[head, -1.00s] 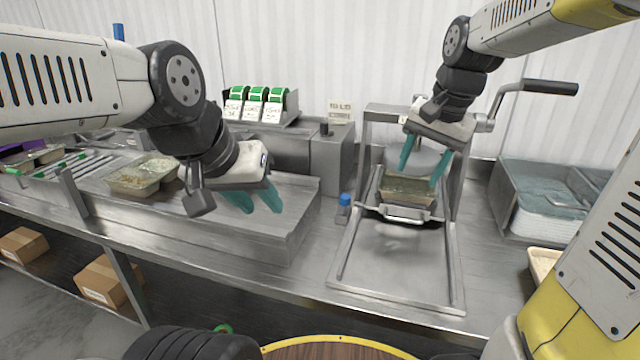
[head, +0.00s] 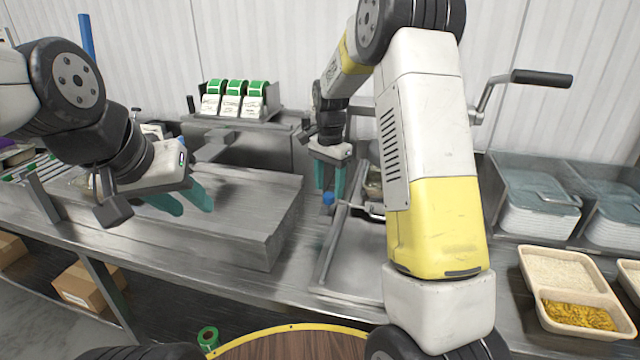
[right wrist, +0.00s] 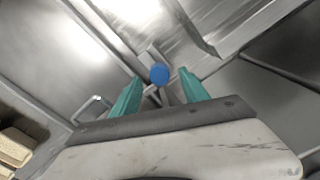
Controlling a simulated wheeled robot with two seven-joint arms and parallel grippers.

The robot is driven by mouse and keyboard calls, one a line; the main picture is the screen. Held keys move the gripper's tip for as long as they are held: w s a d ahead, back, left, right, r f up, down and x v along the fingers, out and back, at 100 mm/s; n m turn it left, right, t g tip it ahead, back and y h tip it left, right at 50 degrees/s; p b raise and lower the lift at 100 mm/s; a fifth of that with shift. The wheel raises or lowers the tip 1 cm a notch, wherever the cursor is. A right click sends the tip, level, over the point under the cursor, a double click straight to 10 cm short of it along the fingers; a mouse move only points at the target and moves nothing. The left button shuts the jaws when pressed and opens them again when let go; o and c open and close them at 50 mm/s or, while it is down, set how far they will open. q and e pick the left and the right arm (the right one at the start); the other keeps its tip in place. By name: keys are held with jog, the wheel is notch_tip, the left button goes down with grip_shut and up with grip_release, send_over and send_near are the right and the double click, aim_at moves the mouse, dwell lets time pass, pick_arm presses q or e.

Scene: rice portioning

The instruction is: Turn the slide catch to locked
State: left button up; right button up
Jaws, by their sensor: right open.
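The slide catch, with a blue knob (head: 328,198), sits at the left edge of the metal slide frame (head: 322,268). My right gripper (head: 329,187) points down over it, with its teal fingers apart. In the right wrist view, the blue knob (right wrist: 159,74) shows between the two fingertips, and I cannot tell whether they touch it. Which way the catch is turned is not clear. My left gripper (head: 195,209) is open and empty above the steel worktop at left. My right forearm hides much of the slide and the tray in it.
A crank handle (head: 541,78) sticks out at the upper right. Label rolls (head: 232,98) stand at the back. Lidded bins (head: 540,205) and a divided food tray (head: 572,290) are on the right. A raised steel platform (head: 240,225) lies left of the slide.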

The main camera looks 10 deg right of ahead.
jog(key=shift+f, duration=1.05)
jog(key=shift+c, duration=0.4)
grip_shut()
